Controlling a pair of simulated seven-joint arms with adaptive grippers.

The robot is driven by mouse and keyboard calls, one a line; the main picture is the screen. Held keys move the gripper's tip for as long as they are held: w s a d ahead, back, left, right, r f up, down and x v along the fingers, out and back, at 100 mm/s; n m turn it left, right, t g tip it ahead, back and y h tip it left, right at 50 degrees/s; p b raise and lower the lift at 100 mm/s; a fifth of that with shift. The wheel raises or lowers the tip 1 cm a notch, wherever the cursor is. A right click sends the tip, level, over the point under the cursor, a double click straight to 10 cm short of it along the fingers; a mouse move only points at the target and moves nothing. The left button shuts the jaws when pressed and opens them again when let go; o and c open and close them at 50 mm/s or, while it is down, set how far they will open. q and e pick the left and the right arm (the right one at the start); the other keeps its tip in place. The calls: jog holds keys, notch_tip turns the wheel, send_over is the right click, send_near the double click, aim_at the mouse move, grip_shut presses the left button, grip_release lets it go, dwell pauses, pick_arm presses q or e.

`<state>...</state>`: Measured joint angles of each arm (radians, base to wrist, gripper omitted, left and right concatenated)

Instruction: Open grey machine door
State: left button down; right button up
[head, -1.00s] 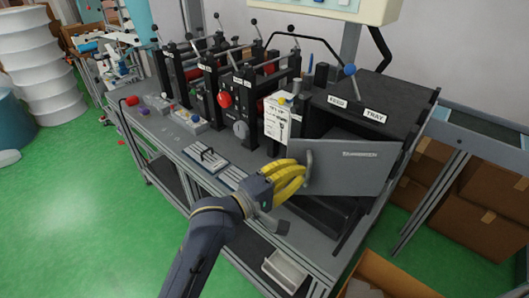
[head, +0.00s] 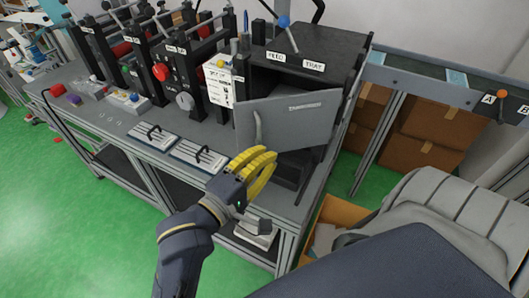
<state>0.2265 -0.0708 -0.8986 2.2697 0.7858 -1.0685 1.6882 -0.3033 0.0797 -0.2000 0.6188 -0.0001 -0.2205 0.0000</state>
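The grey machine door (head: 295,122) hangs on the front of the black FEED TRAY machine (head: 305,52) in the head view. It stands ajar, angled out from the housing, with a dark gap above it. Its upright handle (head: 257,127) is near the left edge. My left gripper (head: 257,192) is just below the handle and apart from it in the picture. Its yellow fingers are curved and spaced from the dark thumb, with nothing held between them. My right gripper is not in view.
Other black machines (head: 165,65) line the bench to the left. Two flat plates with handles (head: 198,155) lie on the bench front. Cardboard boxes (head: 430,120) sit under a rail at the right. An open carton (head: 335,215) stands on the floor below the bench.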

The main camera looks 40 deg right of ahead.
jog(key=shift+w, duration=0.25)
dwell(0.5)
